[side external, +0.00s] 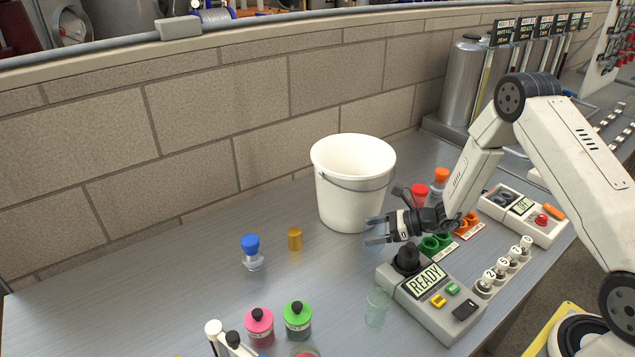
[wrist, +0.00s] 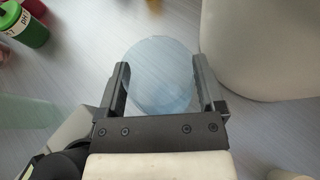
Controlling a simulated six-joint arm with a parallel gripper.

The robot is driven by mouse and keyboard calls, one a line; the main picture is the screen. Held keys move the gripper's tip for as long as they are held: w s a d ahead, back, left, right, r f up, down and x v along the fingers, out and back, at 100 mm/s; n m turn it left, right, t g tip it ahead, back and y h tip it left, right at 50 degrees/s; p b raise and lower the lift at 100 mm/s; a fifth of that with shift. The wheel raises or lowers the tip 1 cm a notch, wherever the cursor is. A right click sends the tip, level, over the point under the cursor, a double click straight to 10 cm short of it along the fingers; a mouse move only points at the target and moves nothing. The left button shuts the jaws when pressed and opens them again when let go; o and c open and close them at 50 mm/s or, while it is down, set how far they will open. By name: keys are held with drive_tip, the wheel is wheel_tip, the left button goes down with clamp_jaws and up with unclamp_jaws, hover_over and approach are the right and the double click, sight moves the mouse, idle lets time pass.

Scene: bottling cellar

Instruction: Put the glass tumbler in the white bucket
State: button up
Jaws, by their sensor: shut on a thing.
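The white bucket (side external: 342,200) stands upright and open on the bench near the wall, its handle hanging at the front. It also shows at the right of the wrist view (wrist: 255,55). My gripper (side external: 373,229) is beside the bucket, low at its right front, below the rim. In the wrist view my gripper (wrist: 160,63) is shut on a clear bluish glass tumbler (wrist: 159,82), which sits between the two fingers. In the side view the tumbler is faint and mostly hidden by the fingers. I cannot tell whether it touches the bench.
A greenish clear glass (side external: 376,308) stands beside the READY control box (side external: 433,300). A blue-capped bottle (side external: 251,252), an amber jar (side external: 294,239), a pink bottle (side external: 259,327) and a green bottle (side external: 297,320) stand left and front. Bare bench lies left of the bucket.

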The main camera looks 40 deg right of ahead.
drive_tip(key=shift+f, duration=0.1)
drive_tip(key=o, duration=1)
drive_tip(key=shift+o, duration=0.2)
drive_tip(key=v, duration=1.2)
drive_tip(key=c, duration=0.7)
